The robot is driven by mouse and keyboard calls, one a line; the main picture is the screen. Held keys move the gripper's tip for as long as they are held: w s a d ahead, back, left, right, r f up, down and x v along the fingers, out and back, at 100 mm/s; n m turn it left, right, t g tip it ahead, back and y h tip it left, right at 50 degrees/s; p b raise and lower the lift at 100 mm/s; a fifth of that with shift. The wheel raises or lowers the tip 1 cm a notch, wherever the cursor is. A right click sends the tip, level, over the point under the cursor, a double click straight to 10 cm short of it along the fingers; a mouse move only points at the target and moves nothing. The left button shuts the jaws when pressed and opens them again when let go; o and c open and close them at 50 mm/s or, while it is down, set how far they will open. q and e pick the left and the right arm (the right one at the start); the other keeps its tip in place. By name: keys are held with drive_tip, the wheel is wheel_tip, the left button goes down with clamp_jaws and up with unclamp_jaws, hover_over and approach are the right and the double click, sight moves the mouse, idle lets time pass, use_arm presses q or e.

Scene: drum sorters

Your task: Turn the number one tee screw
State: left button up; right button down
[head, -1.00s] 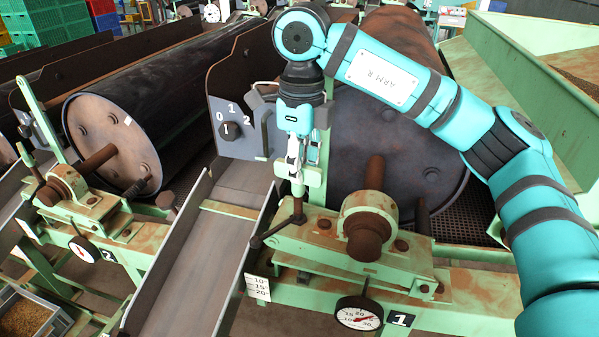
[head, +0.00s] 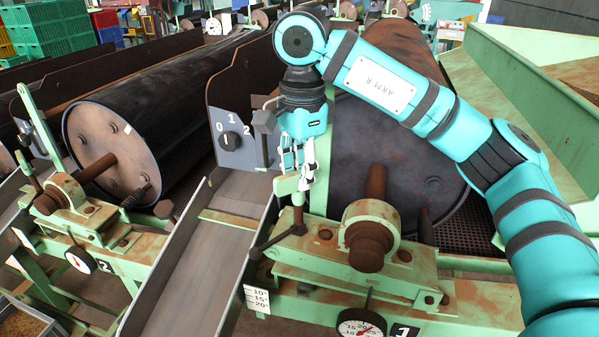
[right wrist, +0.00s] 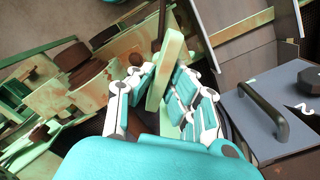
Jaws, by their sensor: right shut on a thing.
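My right gripper (head: 300,172) is just above the tee screw, pointing down. It is shut on a light green bar (right wrist: 166,68), which stands between its fingers in the right wrist view. The fingers and the bar hide part of the screw's upper end in the head view. My left gripper is not in view.
A round dial (head: 361,326) hangs under the number one frame, beside an angle scale plate (head: 257,299). A grey switch panel (head: 233,137) with a handle stands left of my gripper. A metal chute (head: 190,270) and the number two drum (head: 105,145) lie further left.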

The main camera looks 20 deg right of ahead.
drive_tip(key=n, duration=0.6)
drive_tip(key=shift+w, duration=0.1)
drive_tip(key=n, duration=0.6)
drive_tip(key=shift+a+f, duration=0.1)
idle(0.4)
drive_tip(key=c, duration=1.6)
unclamp_jaws()
drive_tip(key=shift+o, duration=1.3)
drive_tip(key=shift+s+d, duration=0.2)
drive_tip(key=shift+d, duration=0.1)
drive_tip(key=shift+w+a+r, duration=0.15)
drive_tip(key=shift+a+r, duration=0.05)
drive_tip(key=shift+r, duration=0.05)
wheel_tip(320, 180, up, 12)
drive_tip(key=shift+d+f, duration=0.15)
drive_tip(key=shift+d, duration=0.1)
